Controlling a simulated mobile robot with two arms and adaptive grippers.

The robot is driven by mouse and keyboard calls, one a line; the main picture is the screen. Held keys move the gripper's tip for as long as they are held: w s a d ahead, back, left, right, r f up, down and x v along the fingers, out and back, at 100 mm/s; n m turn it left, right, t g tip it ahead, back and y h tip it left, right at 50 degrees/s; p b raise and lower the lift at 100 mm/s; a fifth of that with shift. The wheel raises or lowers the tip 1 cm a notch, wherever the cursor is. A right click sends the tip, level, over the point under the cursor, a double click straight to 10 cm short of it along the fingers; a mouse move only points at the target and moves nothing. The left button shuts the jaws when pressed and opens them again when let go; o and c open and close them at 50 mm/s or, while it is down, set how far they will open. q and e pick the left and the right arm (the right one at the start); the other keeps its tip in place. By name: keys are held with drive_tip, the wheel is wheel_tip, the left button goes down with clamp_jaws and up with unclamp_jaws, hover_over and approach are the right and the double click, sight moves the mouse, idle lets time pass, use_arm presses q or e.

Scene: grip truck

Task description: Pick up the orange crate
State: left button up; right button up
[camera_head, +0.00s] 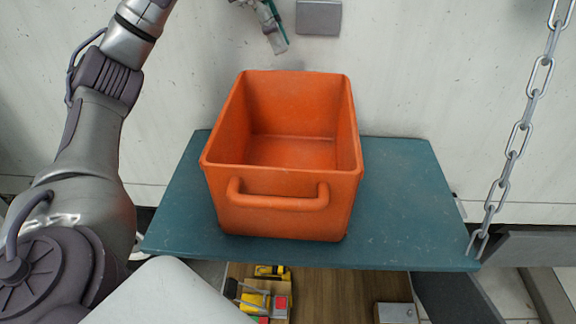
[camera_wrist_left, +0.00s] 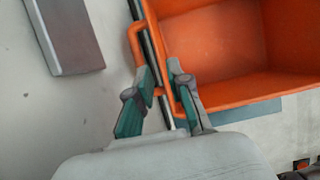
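The orange crate (camera_head: 280,222) sits upright and empty on a teal shelf (camera_head: 410,220). One looped handle (camera_head: 278,201) is on its near side. My left gripper (camera_head: 279,47) hangs above and beyond the crate's far rim, apart from it in the head view. In the left wrist view, the left gripper (camera_wrist_left: 162,68) is open, its two fingers apart. The crate (camera_wrist_left: 225,45) lies behind and to the right of them, with a side handle (camera_wrist_left: 136,45) and rim edge lining up between the fingers. Touching cannot be told. My right gripper is out of view.
A chain (camera_head: 523,125) hangs at the shelf's right. A grey box on the wall (camera_head: 319,17) is close to my left gripper and shows in the left wrist view (camera_wrist_left: 66,35). Yellow toy-like items (camera_head: 257,299) lie below the shelf's front edge.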

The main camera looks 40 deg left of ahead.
sight(292, 74)
use_arm(q)
drive_tip(key=x, duration=0.3)
drive_tip(key=shift+f, duration=0.1)
drive_tip(key=p+x, duration=0.1)
drive_tip(key=x, duration=0.3)
drive_tip(key=shift+w+a+f, duration=0.1)
drive_tip(key=shift+w+f, duration=0.05)
drive_tip(key=shift+f, duration=0.2)
drive_tip(key=shift+w+f, duration=0.1)
drive_tip(key=shift+f, duration=0.15)
drive_tip(key=shift+f, duration=0.25)
drive_tip(key=shift+c, duration=0.4)
clamp_jaws()
drive_tip(key=shift+r, duration=0.1)
